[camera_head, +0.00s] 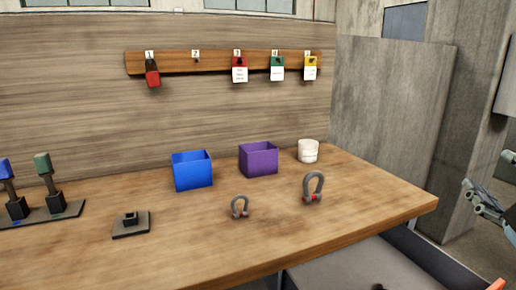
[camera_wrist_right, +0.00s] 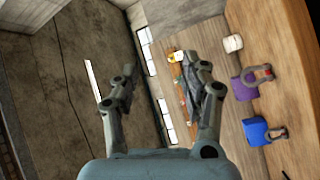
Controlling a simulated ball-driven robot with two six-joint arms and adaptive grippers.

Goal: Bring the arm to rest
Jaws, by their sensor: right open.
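My right gripper (camera_head: 474,196) is at the right edge of the head view, off the table's right end and apart from everything there. In the right wrist view its two fingers (camera_wrist_right: 161,66) are spread with nothing between them. Most of my right arm is outside the head view. My left gripper is not in view.
The wooden table (camera_head: 330,240) holds a blue box (camera_head: 192,172), a purple box (camera_head: 258,160), a white cup (camera_head: 308,151), a small shackle (camera_head: 240,207) and a larger shackle (camera_head: 313,187). A tag rack (camera_head: 215,62) hangs behind. A grey cabinet (camera_head: 390,120) stands right.

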